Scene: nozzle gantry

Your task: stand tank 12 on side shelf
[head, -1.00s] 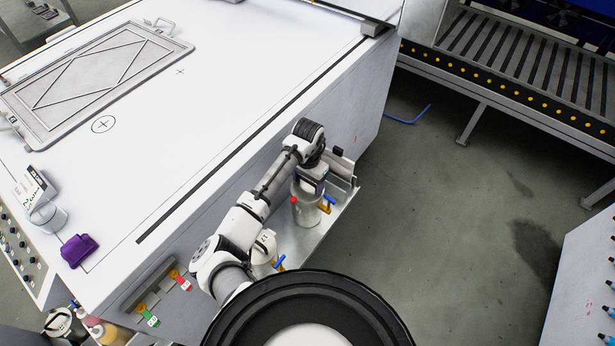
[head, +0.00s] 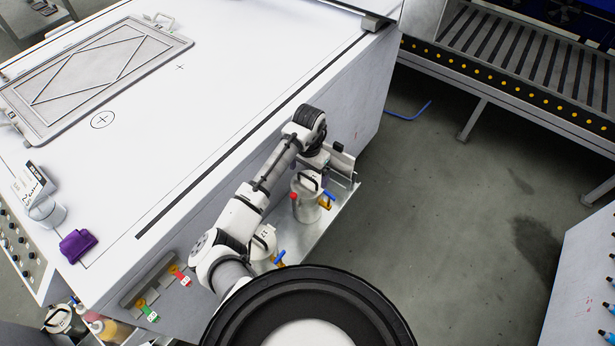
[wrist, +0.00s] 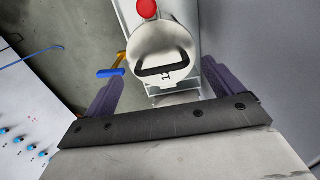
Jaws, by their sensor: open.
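A pale cylindrical tank (head: 304,207) with a black handle, a red knob and blue and orange valve levers stands upright on the metal side shelf (head: 331,221). Its label is too small to read surely. In the wrist view the tank's lid (wrist: 165,38) and black handle lie just ahead, between the purple fingers. My gripper (wrist: 163,70) is open, one finger to each side of the tank, holding nothing; contact cannot be told. In the head view my gripper (head: 316,160) is by the tank's top. A second tank (head: 264,240) stands on the shelf nearer me, partly hidden by my arm.
The big white table (head: 240,110) rises beside the shelf, with a framed screen (head: 95,75) and purple object (head: 78,246) on top. Red (head: 178,270) and green tags hang at its side. Grey floor (head: 450,230) is free to the right. A conveyor (head: 530,80) stands behind.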

